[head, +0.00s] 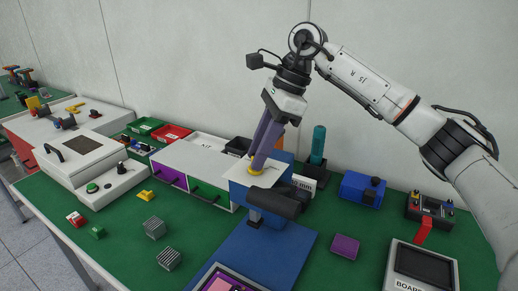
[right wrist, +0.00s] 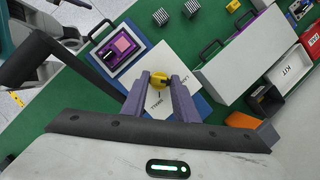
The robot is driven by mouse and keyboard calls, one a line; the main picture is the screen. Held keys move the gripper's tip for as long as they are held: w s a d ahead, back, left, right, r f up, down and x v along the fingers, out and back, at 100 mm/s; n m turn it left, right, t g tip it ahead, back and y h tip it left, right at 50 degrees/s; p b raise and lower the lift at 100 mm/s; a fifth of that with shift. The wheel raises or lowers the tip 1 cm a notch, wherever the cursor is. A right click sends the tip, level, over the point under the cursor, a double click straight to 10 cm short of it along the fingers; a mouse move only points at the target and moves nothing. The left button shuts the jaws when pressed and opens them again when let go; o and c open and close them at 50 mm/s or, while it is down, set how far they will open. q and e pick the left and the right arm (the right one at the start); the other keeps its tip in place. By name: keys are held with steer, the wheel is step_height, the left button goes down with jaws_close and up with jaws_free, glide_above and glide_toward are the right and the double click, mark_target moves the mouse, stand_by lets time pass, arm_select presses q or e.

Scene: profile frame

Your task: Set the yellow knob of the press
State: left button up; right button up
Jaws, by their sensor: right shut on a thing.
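The blue press (head: 262,250) stands on the green table in the middle of the head view. A white label plate (head: 238,176) lies on its top; in the right wrist view the plate (right wrist: 168,108) carries small printed words that I cannot read surely. The yellow knob (head: 256,170) sits on this plate. My right gripper (head: 260,162) reaches down from above with its purple fingers shut on the knob. In the right wrist view the knob (right wrist: 159,80) shows between the two fingertips (right wrist: 161,86), with a dark mark on it. My left gripper is not in view.
A dark cylindrical bar (head: 274,203) sticks out in front of the press head. A white drawer unit (head: 190,160) stands close on its left, a blue box (head: 362,188) on its right. A purple block (head: 344,246) and striped grey blocks (head: 155,228) lie on the table.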

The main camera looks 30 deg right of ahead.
steer(key=o, duration=1.1)
steer(key=shift+c, duration=0.2)
steer(key=shift+r, duration=0.1)
steer(key=v, duration=1)
